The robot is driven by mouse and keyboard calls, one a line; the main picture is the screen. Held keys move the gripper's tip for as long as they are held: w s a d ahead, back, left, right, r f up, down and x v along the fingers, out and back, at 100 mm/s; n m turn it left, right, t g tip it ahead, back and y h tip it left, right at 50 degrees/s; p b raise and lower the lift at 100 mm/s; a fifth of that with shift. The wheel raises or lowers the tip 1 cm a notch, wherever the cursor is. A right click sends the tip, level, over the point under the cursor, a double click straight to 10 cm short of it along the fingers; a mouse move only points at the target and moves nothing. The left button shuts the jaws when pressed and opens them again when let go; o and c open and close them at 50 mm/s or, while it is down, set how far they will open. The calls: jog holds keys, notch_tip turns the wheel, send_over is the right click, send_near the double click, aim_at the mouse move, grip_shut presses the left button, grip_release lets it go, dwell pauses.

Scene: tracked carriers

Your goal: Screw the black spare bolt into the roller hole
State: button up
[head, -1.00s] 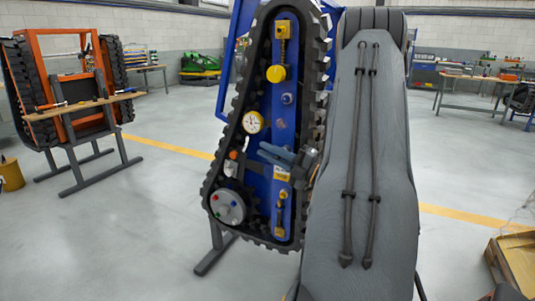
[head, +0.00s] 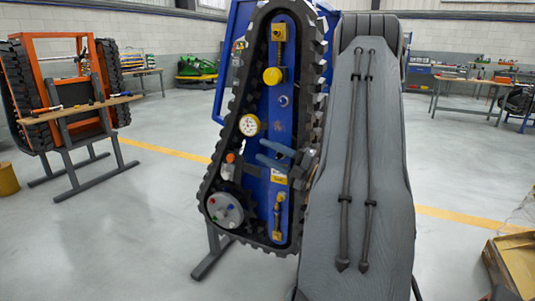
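The roller (head: 224,210) is a grey disc with several small coloured spots on its face. It sits at the lower left inside the black track loop (head: 213,178) of the blue carrier (head: 283,120). Its hole is too small to make out. I cannot pick out the black spare bolt. My gripper (head: 259,151) points left in front of the carrier's blue plate, above and right of the roller and apart from it. Its two blue-grey fingers are spread with a gap between them, and I see nothing held. My grey arm (head: 345,200) covers the carrier's right side.
On the blue plate are a yellow knob (head: 272,76), a white-faced gauge (head: 249,125) and a yellow-ended fitting (head: 278,215). An orange tracked carrier (head: 62,70) with a wooden shelf stands at left. A wooden crate (head: 512,265) stands at lower right. The floor between the carriers is clear.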

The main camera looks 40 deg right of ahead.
jog(key=shift+s, duration=0.1)
jog(key=b+v, duration=0.1)
jog(key=v, duration=0.6)
jog(key=shift+s+d+f, duration=0.15)
jog(key=shift+s+d, duration=0.05)
jog(key=shift+s, duration=0.1)
dwell(0.5)
